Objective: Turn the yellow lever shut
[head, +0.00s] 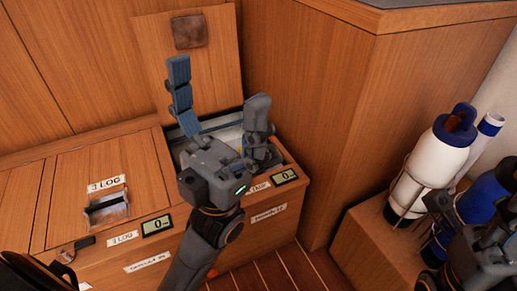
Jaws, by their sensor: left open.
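I cannot make out a yellow lever anywhere in the head view. My left gripper (218,82) is open, its two fingers spread wide and pointing up and away. It is over the open locker compartment (288,178), in front of the raised wooden lid (205,60). Nothing shows between its fingers. The gripper and its arm hide much of the compartment; a pale and slightly yellowish patch inside is too covered to identify. Dark grey parts of my right arm show at the lower right edge, where its fingers are not clear.
Left of the open compartment is a closed hatch (95,180) with a metal handle (107,209). The locker front has labels and small displays (157,225). A tall wooden cabinet (320,110) stands to the right. Beyond it, a white bottle (433,160) and a blue one stand on a ledge.

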